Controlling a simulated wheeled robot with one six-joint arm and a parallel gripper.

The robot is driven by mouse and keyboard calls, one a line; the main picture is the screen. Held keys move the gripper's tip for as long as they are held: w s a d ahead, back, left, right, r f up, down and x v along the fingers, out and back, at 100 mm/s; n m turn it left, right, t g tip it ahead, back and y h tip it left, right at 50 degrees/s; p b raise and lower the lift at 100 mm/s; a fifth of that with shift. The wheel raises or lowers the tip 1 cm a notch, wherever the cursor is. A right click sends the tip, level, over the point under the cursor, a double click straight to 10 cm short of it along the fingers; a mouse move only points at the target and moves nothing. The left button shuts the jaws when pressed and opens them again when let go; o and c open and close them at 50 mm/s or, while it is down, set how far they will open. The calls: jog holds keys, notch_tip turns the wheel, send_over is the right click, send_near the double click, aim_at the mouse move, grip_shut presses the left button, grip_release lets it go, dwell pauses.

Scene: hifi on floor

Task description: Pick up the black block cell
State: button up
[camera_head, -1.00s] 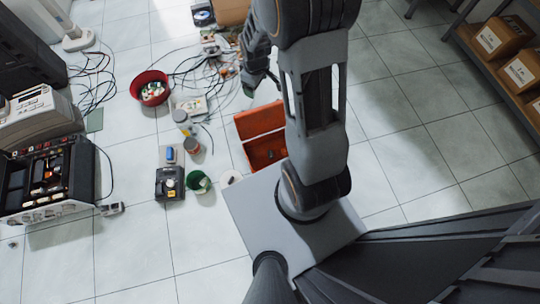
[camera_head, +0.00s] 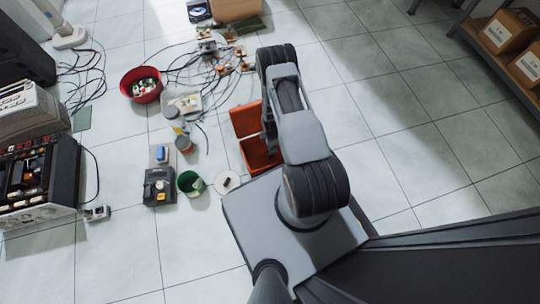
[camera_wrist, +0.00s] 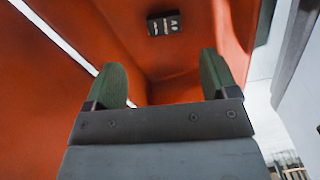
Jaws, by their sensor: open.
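A small black block (camera_wrist: 164,24) with pale marks on its face shows in the wrist view, against the orange inside of an open toolbox (camera_wrist: 185,55); I cannot tell whether it rests on the bottom or against a wall. In the head view the toolbox (camera_head: 246,119) stands open, with its near part partly behind my arm, and the block cannot be made out there. My gripper (camera_wrist: 162,82) is open, with its two green-padded fingers apart and nothing between them. It points into the toolbox, and the block lies beyond the fingertips.
A white disc (camera_head: 227,183) with a small dark item on it and a green cup (camera_head: 190,183) stand left of the toolbox. A dark device (camera_head: 159,187), a red bowl (camera_head: 141,85) and tangled cables (camera_head: 190,62) lie farther left and back.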

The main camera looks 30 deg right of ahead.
notch_tip(320, 180, down, 5)
jog(key=shift+r+b, duration=0.15)
jog(key=shift+b, duration=0.65)
jog(key=f+b, duration=0.1)
jog(key=f, duration=0.1)
jog(key=f+b, duration=0.1)
jog(key=f, duration=0.1)
jog(key=shift+s+b, duration=0.3)
jog(key=shift+s, duration=0.05)
jog(key=shift+f, duration=0.6)
jog(key=shift+c, duration=0.4)
jog(key=c, duration=0.9)
jog(key=shift+r, duration=0.2)
jog(key=shift+c, duration=0.2)
